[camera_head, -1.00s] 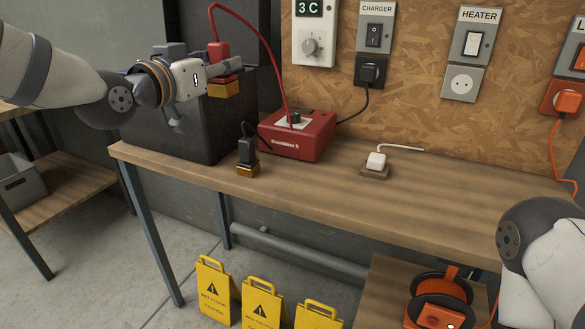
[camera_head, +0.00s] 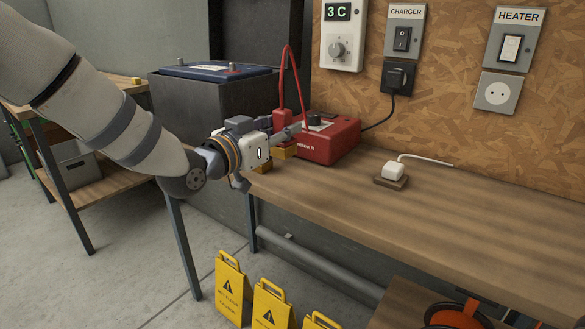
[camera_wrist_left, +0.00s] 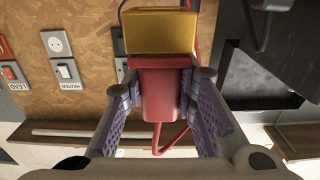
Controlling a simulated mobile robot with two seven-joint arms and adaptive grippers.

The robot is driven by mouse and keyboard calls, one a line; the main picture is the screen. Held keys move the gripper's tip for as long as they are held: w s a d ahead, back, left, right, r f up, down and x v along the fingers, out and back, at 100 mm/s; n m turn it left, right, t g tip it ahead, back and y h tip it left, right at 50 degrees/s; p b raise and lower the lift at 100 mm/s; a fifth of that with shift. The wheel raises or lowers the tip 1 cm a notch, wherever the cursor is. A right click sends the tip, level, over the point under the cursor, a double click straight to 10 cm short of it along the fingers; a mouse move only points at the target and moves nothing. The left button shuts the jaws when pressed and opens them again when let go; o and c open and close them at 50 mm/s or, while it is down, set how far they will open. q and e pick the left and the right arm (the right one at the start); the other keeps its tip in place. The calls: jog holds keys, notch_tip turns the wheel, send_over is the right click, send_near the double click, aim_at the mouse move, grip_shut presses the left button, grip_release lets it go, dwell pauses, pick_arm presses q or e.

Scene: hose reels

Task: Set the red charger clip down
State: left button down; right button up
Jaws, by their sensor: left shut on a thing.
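My left gripper (camera_head: 287,137) is shut on the red charger clip (camera_wrist_left: 164,90), held between its two ribbed fingers in the left wrist view. The clip's gold end (camera_wrist_left: 158,33) points away from the palm; it also shows in the head view (camera_head: 285,152). The gripper is over the left end of the bench, in front of the red charger box (camera_head: 333,142). A red cable arcs up beside the gripper. The gripper hides most of the clip in the head view, and I cannot tell whether it touches the bench. My right gripper is out of view.
A blue-topped battery (camera_head: 215,70) sits on a dark cabinet behind left. Another gold block (camera_head: 263,190) shows just below the gripper. A white plug (camera_head: 393,170) rests on a small wooden block to the right. The bench top (camera_head: 460,220) is clear at right front.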

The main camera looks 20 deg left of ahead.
pick_arm(q)
jog(key=w+f, duration=0.1)
jog(key=f, duration=0.1)
jog(key=w+f, duration=0.2)
jog(key=w+f+b, duration=0.1)
jog(key=shift+w+d+f, duration=0.25)
jog(key=shift+w+f, duration=0.05)
jog(key=shift+f, duration=0.1)
notch_tip(320, 180, down, 3)
jog(key=shift+w+f+b, duration=0.1)
jog(key=shift+w+b, duration=0.05)
jog(key=shift+b, duration=0.15)
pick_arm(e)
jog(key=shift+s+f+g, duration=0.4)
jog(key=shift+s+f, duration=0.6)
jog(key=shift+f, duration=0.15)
pick_arm(q)
jog(key=c, duration=1.3)
grip_release()
jog(key=shift+f, duration=0.1)
